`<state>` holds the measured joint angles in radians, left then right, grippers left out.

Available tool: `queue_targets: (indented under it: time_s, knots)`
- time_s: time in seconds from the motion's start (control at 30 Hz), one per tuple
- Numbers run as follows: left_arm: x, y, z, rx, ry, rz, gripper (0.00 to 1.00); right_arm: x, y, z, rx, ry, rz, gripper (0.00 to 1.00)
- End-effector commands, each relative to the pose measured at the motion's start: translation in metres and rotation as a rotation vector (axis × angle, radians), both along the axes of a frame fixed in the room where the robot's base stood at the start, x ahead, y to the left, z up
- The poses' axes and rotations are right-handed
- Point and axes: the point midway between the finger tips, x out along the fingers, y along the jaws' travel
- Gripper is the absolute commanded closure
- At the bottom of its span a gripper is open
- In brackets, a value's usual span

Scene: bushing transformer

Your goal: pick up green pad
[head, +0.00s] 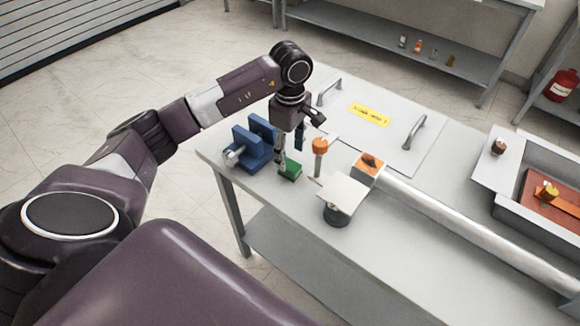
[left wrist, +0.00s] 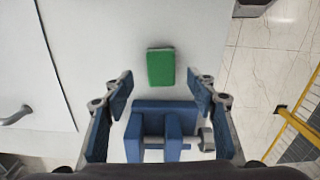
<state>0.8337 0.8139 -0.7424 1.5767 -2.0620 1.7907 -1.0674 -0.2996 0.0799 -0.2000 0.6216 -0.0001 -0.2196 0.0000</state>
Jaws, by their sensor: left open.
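The green pad (head: 291,169) is a small flat block lying on the table beside the blue vise (head: 253,146). In the left wrist view the green pad (left wrist: 161,67) lies above the blue vise (left wrist: 160,127), just beyond the fingertips, with a narrow gap to the vise. My left gripper (head: 289,149) hangs over the table close to the pad and vise. In the left wrist view my left gripper (left wrist: 162,82) is open with its blue fingers spread wide, and nothing is between the tips but bare table and the pad's near edge. My right gripper is not in view.
An orange-topped post (head: 319,150) and a white plate on a dark round base (head: 342,193) stand right of the pad. A long metal tube with an orange end (head: 470,234) lies across the table. A handled white panel (head: 385,138) lies behind. The table's front edge is near.

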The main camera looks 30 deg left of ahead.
Motion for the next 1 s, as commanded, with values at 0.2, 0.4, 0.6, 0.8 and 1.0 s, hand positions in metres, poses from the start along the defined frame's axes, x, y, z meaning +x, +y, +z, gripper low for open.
queue_targets:
  time_s: [0.2,0.4,0.6,0.8,1.0]
  knots:
    - [-0.002,0.0,-0.028,-0.001,0.003,0.0,0.48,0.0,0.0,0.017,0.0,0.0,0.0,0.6]
    - [-0.001,0.0,-0.037,-0.001,-0.001,-0.001,0.48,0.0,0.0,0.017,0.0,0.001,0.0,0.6]
    - [-0.002,0.0,-0.037,0.0,-0.001,-0.001,0.56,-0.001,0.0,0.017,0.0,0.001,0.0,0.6]
    - [-0.002,0.0,-0.037,0.0,-0.001,-0.001,0.78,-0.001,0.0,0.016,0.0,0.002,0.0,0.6]
    - [-0.002,0.0,-0.037,0.0,-0.001,-0.001,0.93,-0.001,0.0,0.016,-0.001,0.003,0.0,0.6]
